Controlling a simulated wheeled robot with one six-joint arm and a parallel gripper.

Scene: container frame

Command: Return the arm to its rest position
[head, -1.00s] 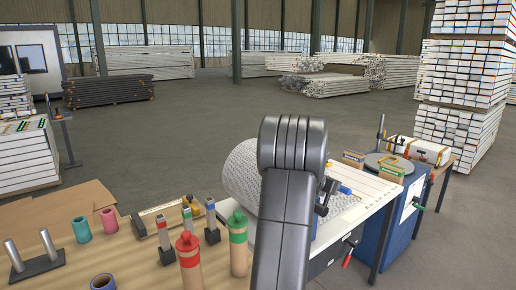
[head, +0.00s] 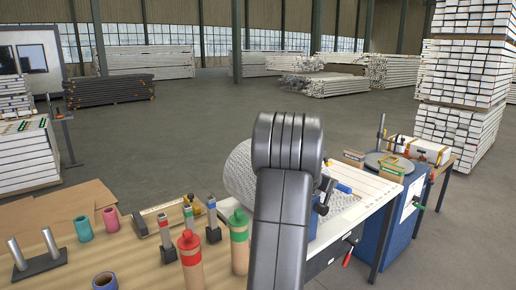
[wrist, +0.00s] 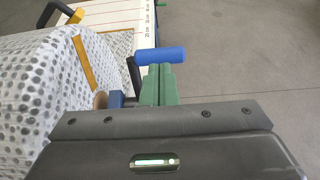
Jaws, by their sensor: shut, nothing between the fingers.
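My arm (head: 280,205) rises in the middle of the head view and hides most of my gripper behind it. In the wrist view my gripper (wrist: 161,72) shows as two green fingers, shut side by side with nothing between them. A blue cylinder (wrist: 160,55) appears just past the fingertips; I cannot tell whether it touches them. It also shows in the head view (head: 344,188), right of my arm. A white dotted roll or wrapped bundle (wrist: 50,95) is left of the fingers; it also shows behind my arm in the head view (head: 239,178).
A wooden bench at lower left holds a red-topped bottle (head: 190,260), a green-topped bottle (head: 239,240), coloured rolls and a two-post stand (head: 38,258). A white ruled table (head: 375,190) and a blue cabinet (head: 404,215) stand right. Open floor lies beyond.

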